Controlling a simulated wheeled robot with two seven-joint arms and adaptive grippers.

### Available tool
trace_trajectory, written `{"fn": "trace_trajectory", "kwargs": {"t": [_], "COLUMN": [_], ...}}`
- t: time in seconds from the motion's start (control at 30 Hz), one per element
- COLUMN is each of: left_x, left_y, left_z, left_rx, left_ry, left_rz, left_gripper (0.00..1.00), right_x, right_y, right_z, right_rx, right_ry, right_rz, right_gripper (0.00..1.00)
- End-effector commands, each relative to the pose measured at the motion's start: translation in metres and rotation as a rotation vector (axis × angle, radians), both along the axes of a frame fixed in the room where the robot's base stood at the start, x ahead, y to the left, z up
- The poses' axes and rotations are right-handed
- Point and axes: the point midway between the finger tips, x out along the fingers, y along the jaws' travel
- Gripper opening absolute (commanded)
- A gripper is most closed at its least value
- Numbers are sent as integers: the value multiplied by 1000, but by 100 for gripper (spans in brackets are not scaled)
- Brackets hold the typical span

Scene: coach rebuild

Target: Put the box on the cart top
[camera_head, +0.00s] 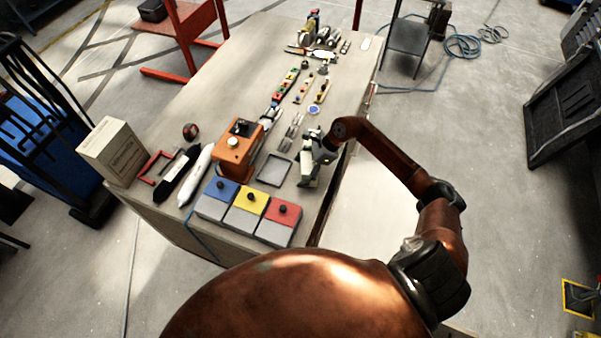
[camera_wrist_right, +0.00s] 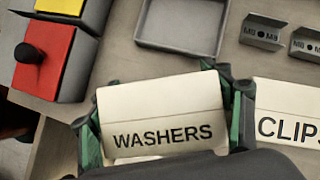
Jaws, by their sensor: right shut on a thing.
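My right gripper (camera_head: 311,168) is over the right edge of the workbench (camera_head: 215,105). In the right wrist view its green-lined fingers (camera_wrist_right: 163,108) are on both sides of a cream box labelled WASHERS (camera_wrist_right: 160,112), shut on it. The box's lower part is hidden by the gripper. Whether it is clear of the bench I cannot tell. A larger cardboard box (camera_head: 112,152) stands at the bench's left edge. A red cart (camera_head: 190,15) stands at the back left, and a dark cart (camera_head: 410,36) stands beyond the bench at the back right. My left gripper is not in view.
A box labelled CLIPS (camera_wrist_right: 287,125) is beside the WASHERS box. A grey tray (camera_head: 273,170), blue, yellow and red lidded bins (camera_head: 248,203) and an orange device (camera_head: 236,150) are close by. A blue cart (camera_head: 45,140) stands left. Floor to the right is mostly clear.

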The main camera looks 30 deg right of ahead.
Motion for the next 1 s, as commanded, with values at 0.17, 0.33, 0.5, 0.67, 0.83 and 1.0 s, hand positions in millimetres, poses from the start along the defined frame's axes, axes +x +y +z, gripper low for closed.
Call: {"fn": "trace_trajectory", "kwargs": {"t": [0.17,0.33,0.5,0.67,0.83,1.0], "left_x": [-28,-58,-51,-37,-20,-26], "left_y": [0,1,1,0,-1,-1], "left_z": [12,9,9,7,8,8], "left_rx": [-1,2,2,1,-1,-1], "left_ry": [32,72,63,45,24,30], "left_rz": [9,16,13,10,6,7], "left_gripper": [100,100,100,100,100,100], "right_x": [4,4,4,3,3,3], "right_y": [2,1,1,1,0,1], "right_z": [-22,-28,-29,-32,-32,-32], "right_rx": [6,2,2,1,1,1], "right_ry": [2,0,1,3,3,3], "right_rz": [-3,-2,-1,-1,-1,-1], "right_gripper": [34,34,34,75,80,80]}}
